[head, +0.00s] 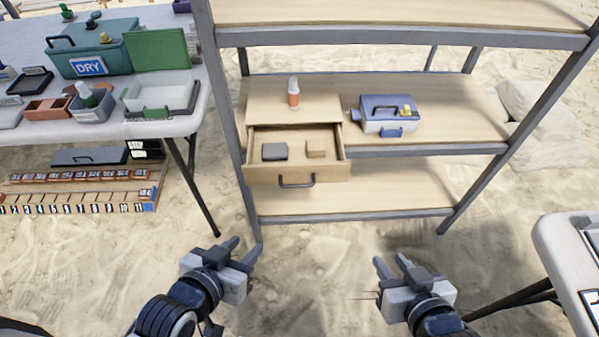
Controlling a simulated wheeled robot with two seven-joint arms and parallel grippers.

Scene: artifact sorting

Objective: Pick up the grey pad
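The grey pad (274,151) is a small dark grey block lying in the left part of an open wooden drawer (297,180). A brown block (316,148) lies to its right in the same drawer, apart from it. My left gripper (243,247) is open and empty, in front of the shelf unit and lower in the picture than the drawer. My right gripper (391,263) is open and empty, lower right of the drawer. Neither gripper touches anything.
The drawer has a dark handle (297,184) and a bottle (293,93) on its cabinet. A blue-lidded box (389,113) stands right of it on the shelf (459,110). Grey shelf posts flank both sides. Tables stand at left (152,128) and right (560,255). Sand between is clear.

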